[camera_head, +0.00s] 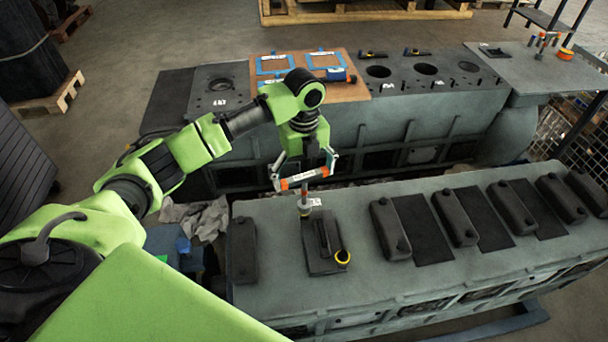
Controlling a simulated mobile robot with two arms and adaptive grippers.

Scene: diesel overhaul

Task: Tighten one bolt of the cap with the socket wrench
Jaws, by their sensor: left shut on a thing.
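My left gripper (303,176), on the green arm reaching in from the left, is shut on the socket wrench (318,173). The wrench has orange parts and a white label on its crosswise handle. Its shaft points down over the near grey engine block, with the lower end by the far left part of a dark plate with a cap (323,238). I cannot tell whether the socket touches a bolt. My right gripper is not in view.
Several dark caps (390,228) stand in a row along the near block (365,285); one more (242,250) stands at its left end. Behind is another block with round bores (425,69) and a brown board (318,92) with blue frames. A grey side table (525,65) holds tools.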

